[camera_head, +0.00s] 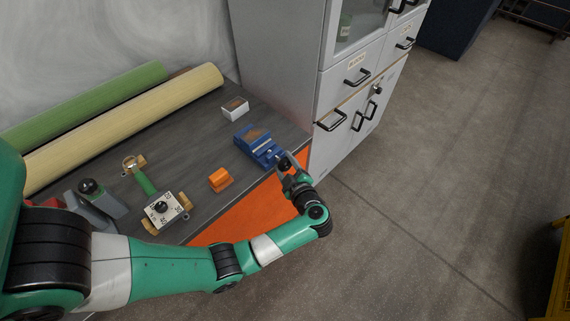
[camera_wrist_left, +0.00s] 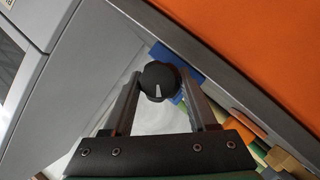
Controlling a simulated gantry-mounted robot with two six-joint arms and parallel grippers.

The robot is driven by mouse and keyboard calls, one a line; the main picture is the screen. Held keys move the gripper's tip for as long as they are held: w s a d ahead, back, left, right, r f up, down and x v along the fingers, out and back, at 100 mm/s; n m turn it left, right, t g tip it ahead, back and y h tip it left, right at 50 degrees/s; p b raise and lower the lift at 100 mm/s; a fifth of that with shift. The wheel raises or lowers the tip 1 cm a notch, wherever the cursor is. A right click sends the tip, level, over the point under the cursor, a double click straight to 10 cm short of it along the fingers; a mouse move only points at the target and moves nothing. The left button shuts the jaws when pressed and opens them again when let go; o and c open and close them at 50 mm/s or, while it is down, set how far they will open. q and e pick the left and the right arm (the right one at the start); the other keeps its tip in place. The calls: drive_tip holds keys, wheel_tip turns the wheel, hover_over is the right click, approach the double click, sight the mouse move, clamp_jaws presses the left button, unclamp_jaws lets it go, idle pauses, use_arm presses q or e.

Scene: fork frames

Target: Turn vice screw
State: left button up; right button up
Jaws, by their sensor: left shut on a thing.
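The blue vice (camera_head: 257,142) sits at the right front edge of the dark workbench. Its jaws face up, with something brown between them. The vice's black screw knob (camera_wrist_left: 158,80) shows in the left wrist view, with a white pointer mark on its face. My left gripper (camera_head: 284,165) is at the front of the vice, its two fingers on either side of the knob and shut on it. In the head view the gripper largely hides the knob. A bit of blue vice (camera_wrist_left: 166,54) shows behind the knob in the wrist view. My right gripper is in neither view.
A grey cabinet (camera_head: 275,55) with black handles closes off the far right end. Open floor lies to the right.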

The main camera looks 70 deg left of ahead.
use_arm(q)
drive_tip(key=c, duration=0.4)
drive_tip(key=shift+r+p, duration=0.15)
drive_tip(key=shift+p, duration=0.35)
drive_tip(key=m+p, duration=0.1)
drive_tip(key=p, duration=0.1)
drive_tip(key=m+g+h+p, duration=0.1)
drive_tip(key=p, duration=0.2)
drive_tip(key=shift+r+g, duration=0.25)
drive_tip(key=shift+g, duration=0.05)
drive_tip(key=shift+f+m+h+p, duration=0.15)
drive_tip(key=shift+m+h+p, duration=0.2)
drive_tip(key=shift+p, duration=0.4)
drive_tip(key=shift+f+m+g+h+p, duration=0.15)
drive_tip(key=shift+m+g+h+p, duration=0.15)
drive_tip(key=shift+m+g, duration=0.2)
drive_tip(key=o, duration=1.3)
drive_tip(key=shift+o, duration=0.2)
drive_tip(key=shift+w, duration=0.1)
